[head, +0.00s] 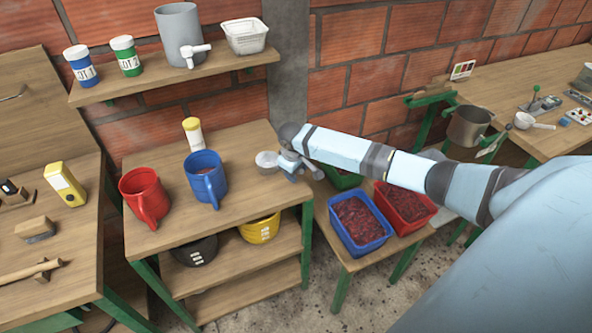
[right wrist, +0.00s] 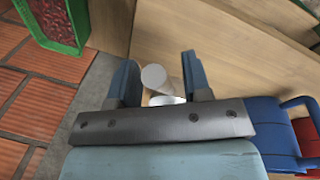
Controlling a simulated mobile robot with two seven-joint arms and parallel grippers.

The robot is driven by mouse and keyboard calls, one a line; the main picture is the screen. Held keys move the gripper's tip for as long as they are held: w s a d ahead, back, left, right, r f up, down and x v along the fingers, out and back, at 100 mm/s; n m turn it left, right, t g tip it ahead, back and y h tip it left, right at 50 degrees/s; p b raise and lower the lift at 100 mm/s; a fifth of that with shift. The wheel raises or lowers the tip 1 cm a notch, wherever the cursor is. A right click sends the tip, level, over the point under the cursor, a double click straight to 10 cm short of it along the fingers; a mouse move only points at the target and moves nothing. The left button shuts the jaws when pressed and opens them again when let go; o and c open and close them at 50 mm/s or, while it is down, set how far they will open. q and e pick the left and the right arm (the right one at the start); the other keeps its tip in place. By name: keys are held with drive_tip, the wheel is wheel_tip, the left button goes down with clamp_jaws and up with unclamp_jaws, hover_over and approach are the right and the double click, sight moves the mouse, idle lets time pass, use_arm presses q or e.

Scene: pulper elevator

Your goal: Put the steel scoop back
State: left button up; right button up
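A small pale grey steel scoop (head: 267,160) sits on the top of the wooden stand, near its right edge. My right gripper (head: 291,162) is right beside it, on its right side. In the right wrist view, a grey cylindrical part of what looks like the scoop (right wrist: 153,77) lies between the two fingers of my right gripper (right wrist: 157,80). The fingers are apart, with a gap visible on the right of that part. A second scoop-like steel item (head: 530,121) lies on the right bench. My left gripper is out of view.
A blue mug (head: 206,178) and a red mug (head: 145,196) stand left of the scoop. A bottle with a yellow cap (head: 193,133) stands behind them. Blue (head: 360,226) and red (head: 405,208) crates of red berries are below right. A wall shelf (head: 175,74) is above.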

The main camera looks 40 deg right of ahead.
drive_tip(key=shift+r, duration=0.3)
wheel_tip(320, 180, up, 11)
drive_tip(key=a, duration=0.2)
drive_tip(key=s+a+f+n+t+y, duration=0.1)
drive_tip(key=s+a+f+t+y, duration=0.1)
drive_tip(key=s+a+f, duration=0.45)
drive_tip(key=s+a+f+n+t+y, duration=0.15)
drive_tip(key=s+a+f, duration=0.25)
drive_tip(key=a+f, duration=0.45)
drive_tip(key=s+a+m+t+y, duration=0.1)
drive_tip(key=s+a+t, duration=0.2)
drive_tip(key=s, duration=0.6)
drive_tip(key=s+a+f+m+t, duration=0.1)
drive_tip(key=s+a+t, duration=0.2)
drive_tip(key=s, duration=0.7)
drive_tip(key=shift+s+a+f+y, duration=0.15)
drive_tip(key=shift+s+a+y, duration=0.2)
drive_tip(key=shift+a, duration=0.1)
drive_tip(key=shift+t, duration=0.25)
